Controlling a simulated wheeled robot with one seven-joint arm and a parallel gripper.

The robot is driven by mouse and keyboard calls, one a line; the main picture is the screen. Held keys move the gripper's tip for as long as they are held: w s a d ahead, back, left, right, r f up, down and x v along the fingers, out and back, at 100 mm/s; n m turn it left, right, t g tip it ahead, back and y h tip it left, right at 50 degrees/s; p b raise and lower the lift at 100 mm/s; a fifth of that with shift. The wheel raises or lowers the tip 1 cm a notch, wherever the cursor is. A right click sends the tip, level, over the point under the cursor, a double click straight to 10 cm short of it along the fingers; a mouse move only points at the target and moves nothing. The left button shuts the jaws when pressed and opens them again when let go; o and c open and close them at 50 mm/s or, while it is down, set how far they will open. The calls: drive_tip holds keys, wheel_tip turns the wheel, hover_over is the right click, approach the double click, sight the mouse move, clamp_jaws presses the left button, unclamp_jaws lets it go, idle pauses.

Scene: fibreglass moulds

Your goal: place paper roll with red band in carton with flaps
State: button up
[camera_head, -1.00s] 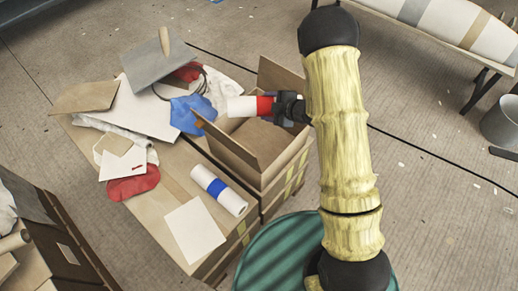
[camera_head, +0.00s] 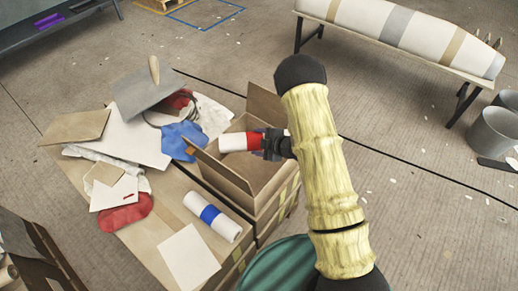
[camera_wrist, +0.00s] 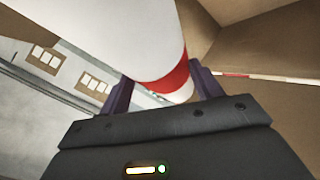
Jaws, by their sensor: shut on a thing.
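The paper roll with a red band (camera_head: 234,142) is white and lies level in my gripper (camera_head: 266,144), which is shut on it around the red band. The roll also shows large in the wrist view (camera_wrist: 110,40), between the two fingers (camera_wrist: 155,92). In the head view the roll and gripper overlap the carton's opening. The roll's exact height against the rim cannot be told. The carton's inner walls (camera_wrist: 245,50) show in the wrist view.
A white roll with a blue band (camera_head: 211,216) lies on the table left of the carton. A green drum (camera_head: 282,268) stands at the front.

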wheel_tip(320, 180, down, 3)
drive_tip(key=shift+d+f, duration=0.1)
drive_tip(key=shift+w+f, duration=0.1)
drive_tip(key=shift+f, duration=0.4)
drive_tip(key=shift+w, duration=0.1)
drive_tip(key=shift+d+f, duration=0.25)
drive_tip(key=shift+a+f+b, duration=0.35)
drive_tip(key=shift+a+b, duration=0.05)
drive_tip(key=shift+a, duration=0.05)
drive_tip(key=o, duration=1.3)
drive_tip(key=shift+s+d, duration=0.2)
drive_tip(key=shift+d, duration=0.05)
